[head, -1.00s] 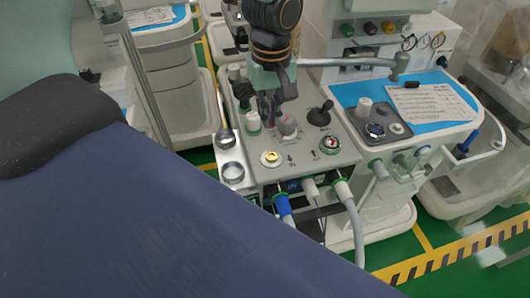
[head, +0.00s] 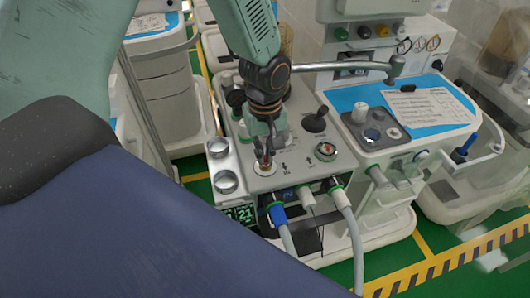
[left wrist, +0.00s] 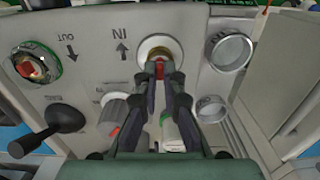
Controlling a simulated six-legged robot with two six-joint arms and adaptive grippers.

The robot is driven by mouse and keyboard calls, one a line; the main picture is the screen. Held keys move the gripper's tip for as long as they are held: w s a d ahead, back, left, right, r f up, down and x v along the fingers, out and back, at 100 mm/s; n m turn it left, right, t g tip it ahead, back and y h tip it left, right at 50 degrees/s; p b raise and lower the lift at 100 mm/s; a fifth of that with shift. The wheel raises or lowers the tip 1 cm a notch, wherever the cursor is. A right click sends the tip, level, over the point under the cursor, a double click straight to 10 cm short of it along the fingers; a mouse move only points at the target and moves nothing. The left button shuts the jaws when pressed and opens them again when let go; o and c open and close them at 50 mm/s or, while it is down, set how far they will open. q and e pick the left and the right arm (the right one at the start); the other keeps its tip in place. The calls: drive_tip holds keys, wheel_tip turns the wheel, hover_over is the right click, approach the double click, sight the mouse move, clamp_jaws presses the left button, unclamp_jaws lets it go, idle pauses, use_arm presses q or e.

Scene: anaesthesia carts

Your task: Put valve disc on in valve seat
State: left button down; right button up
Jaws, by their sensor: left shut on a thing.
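My left gripper (head: 264,157) points down at the front of the grey machine top. It is shut on the valve disc, a small reddish piece that shows between its fingertips in the left wrist view (left wrist: 160,66). The fingertips and disc are at the round, pale-rimmed valve seat (head: 264,170) by the IN arrow; the seat also shows in the left wrist view (left wrist: 157,43). The fingers partly hide the disc and the seat, and I cannot tell whether the disc touches the seat. My right gripper is not in view.
The OUT port (head: 326,151) with a red centre is to the right. A black lever (head: 315,121) stands behind it. Two metal ring holders (head: 226,181) are on the left edge. A grey knob (left wrist: 115,108) and a white-and-green canister (left wrist: 172,132) are near the fingers.

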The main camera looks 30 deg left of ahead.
use_arm(q)
drive_tip(key=shift+s+d+r, duration=0.15)
drive_tip(key=shift+s+d, duration=0.05)
drive_tip(key=shift+s, duration=0.05)
drive_tip(key=c, duration=1.7)
unclamp_jaws()
drive_tip(key=shift+w+a, duration=0.1)
drive_tip(key=shift+w, duration=0.05)
drive_tip(key=shift+o, duration=1)
drive_tip(key=shift+f, duration=0.2)
drive_tip(key=shift+r, duration=0.1)
drive_tip(key=shift+r, duration=0.35)
wheel_tip(320, 180, up, 12)
drive_tip(key=p, duration=0.2)
drive_tip(key=shift+f, duration=0.2)
